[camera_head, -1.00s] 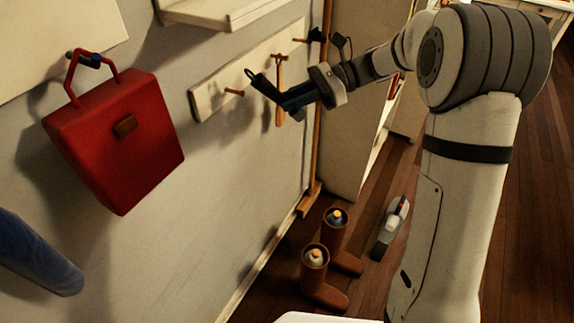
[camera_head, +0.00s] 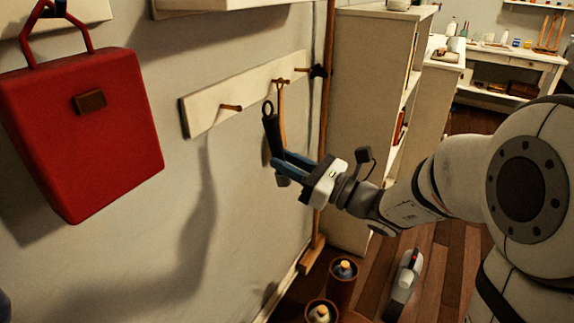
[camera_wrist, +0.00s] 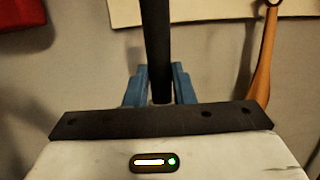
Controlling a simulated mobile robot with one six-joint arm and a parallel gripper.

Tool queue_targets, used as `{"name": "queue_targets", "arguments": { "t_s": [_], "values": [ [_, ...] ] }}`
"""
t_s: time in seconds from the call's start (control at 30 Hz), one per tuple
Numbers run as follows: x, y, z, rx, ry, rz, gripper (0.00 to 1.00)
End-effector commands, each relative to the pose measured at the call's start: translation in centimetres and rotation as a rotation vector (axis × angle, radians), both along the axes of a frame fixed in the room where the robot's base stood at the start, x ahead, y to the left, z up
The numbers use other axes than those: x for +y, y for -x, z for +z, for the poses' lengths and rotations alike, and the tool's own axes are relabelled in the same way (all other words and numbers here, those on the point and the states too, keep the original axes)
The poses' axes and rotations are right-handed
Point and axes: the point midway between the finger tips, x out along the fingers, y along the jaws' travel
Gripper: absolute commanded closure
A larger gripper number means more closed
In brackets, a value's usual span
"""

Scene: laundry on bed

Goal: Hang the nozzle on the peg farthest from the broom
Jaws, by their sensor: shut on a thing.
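A dark, slim nozzle (camera_head: 270,130) with a loop at its top stands nearly upright in the head view. My gripper (camera_head: 278,162) is shut on its lower part with blue fingers. In the wrist view the nozzle (camera_wrist: 157,45) rises between the fingers (camera_wrist: 157,88); its loop is out of frame. A pale board (camera_head: 205,112) on the wall carries wooden pegs. The left peg (camera_head: 231,107) is bare and farthest from the broom (camera_head: 326,130). The nozzle's loop is right of and level with this peg in the picture, apart from it.
A wooden long-handled item (camera_head: 282,100) hangs from the middle peg, close beside the nozzle in the picture. A red bag (camera_head: 90,150) hangs at left. A white cabinet (camera_head: 365,60) stands right.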

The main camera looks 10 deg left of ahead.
Motion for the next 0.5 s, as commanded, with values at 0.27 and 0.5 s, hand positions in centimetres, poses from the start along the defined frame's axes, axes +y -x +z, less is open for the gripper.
{"name": "queue_targets", "arguments": {
  "t_s": [0.27,0.5],
  "values": [
    [1.6,-0.6,-0.2,0.001,0.001,0.002,1.00],
    [3.0,-1.2,-0.4,0.000,0.001,0.001,1.00]
  ]
}}
